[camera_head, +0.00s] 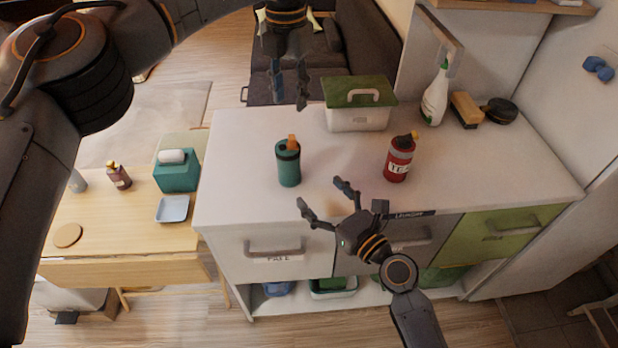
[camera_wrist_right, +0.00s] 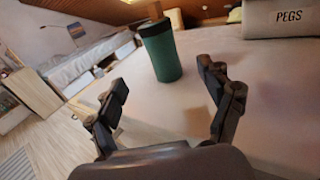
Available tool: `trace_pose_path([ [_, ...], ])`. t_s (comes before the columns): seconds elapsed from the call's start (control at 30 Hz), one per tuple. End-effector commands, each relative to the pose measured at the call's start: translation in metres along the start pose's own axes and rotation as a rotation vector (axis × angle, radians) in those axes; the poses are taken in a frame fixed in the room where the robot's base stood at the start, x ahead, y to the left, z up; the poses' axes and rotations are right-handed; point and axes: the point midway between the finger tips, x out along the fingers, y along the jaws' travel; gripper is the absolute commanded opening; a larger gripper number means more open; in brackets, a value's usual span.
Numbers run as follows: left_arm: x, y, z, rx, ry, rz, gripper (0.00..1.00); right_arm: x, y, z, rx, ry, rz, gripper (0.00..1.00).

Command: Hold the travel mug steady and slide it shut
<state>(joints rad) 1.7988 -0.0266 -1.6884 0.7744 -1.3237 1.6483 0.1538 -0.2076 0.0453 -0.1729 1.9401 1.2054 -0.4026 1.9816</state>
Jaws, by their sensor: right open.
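The travel mug (camera_head: 288,168) is a teal-green cylinder with a dark lid and an orange slider (camera_head: 292,142) standing up on top. It stands upright on the white counter, left of centre. My left gripper (camera_head: 289,104) hangs behind and above the mug, fingers down, spread and empty.
A red bottle (camera_head: 398,162) stands right of the mug. A green-lidded white box (camera_head: 358,118) labelled PEGS is behind. A spray bottle (camera_head: 436,98), a brush (camera_head: 466,108) and a black round item (camera_head: 499,111) stand at the back right. The counter (camera_head: 240,200) around the mug is clear.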

Motion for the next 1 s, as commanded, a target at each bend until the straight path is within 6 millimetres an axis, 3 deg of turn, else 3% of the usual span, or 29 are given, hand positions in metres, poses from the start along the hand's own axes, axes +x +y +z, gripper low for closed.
trace_pose_path([
  [0.6, 0.0, 0.0, 0.0, 0.0, 0.0, 0.0, 0.38, 0.11, 0.0, 0.0, -0.006, 0.001, 0.001, 0.8],
  [0.8, 0.0, 0.0, 0.0, 0.0, 0.0, 0.0, 0.38, 0.127, 0.0, 0.0, -0.007, 0.002, 0.001, 0.8],
  [1.0, 0.0, 0.0, 0.0, 0.0, 0.0, 0.0, 0.38, 0.13, 0.0, -0.001, -0.007, 0.003, 0.0, 0.8],
])
